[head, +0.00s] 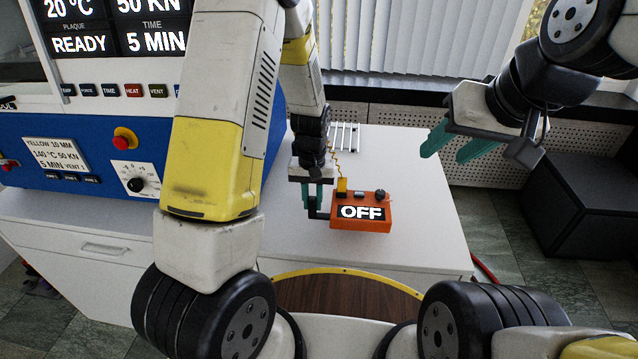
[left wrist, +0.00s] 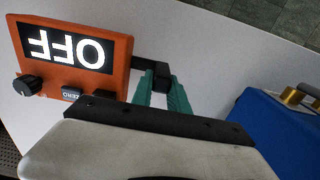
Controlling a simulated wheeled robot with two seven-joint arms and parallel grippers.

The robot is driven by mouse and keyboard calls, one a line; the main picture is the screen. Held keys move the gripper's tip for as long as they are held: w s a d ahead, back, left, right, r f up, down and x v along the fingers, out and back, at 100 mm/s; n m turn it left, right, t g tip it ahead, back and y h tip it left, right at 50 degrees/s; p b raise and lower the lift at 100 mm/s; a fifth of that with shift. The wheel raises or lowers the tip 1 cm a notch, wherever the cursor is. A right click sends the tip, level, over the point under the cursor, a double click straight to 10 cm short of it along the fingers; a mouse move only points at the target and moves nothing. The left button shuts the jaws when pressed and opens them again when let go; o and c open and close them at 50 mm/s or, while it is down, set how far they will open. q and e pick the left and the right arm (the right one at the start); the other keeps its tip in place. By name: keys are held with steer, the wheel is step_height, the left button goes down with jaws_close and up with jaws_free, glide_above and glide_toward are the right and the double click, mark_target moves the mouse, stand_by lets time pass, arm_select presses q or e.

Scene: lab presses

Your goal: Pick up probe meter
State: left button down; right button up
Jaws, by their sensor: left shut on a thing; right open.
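The probe meter (head: 361,223) is an orange box with a black display reading OFF, a dark knob and a yellow probe on a coiled cord. It is by the white cabinet top, and I cannot tell whether it touches it. In the left wrist view the meter (left wrist: 72,55) appears upside down, with a black handle (left wrist: 151,73) on its side. My left gripper (head: 318,199) has green fingers shut on that handle; the fingers also show in the left wrist view (left wrist: 164,100). My right gripper (head: 460,143) is open and empty, up at the right, apart from the meter.
A blue and white press (head: 80,190) with screens, a red button and a dial stands at the left. A white rack (head: 345,137) is behind the meter. The white cabinet top (head: 425,225) is clear right of the meter. A dark box (head: 585,205) stands on the floor at right.

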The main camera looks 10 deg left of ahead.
arm_select(q)
steer(key=s+d+r, duration=0.1)
steer(key=s+d, duration=0.2)
steer(key=s, duration=1.2)
steer(key=shift+r, duration=0.2)
steer(key=shift+w+a+f, duration=0.5)
steer(key=shift+w+f, duration=0.25)
steer(key=shift+w, duration=1.9)
steer(key=shift+w+a+f, duration=0.55)
steer(key=shift+w+f, duration=0.15)
steer(key=shift+w, duration=1.9)
steer(key=shift+w+a+f, duration=0.5)
steer(key=shift+w+f, duration=0.25)
steer(key=shift+w, duration=1.9)
steer(key=shift+f, duration=0.3)
arm_select(e)
steer(key=shift+c, duration=0.4)
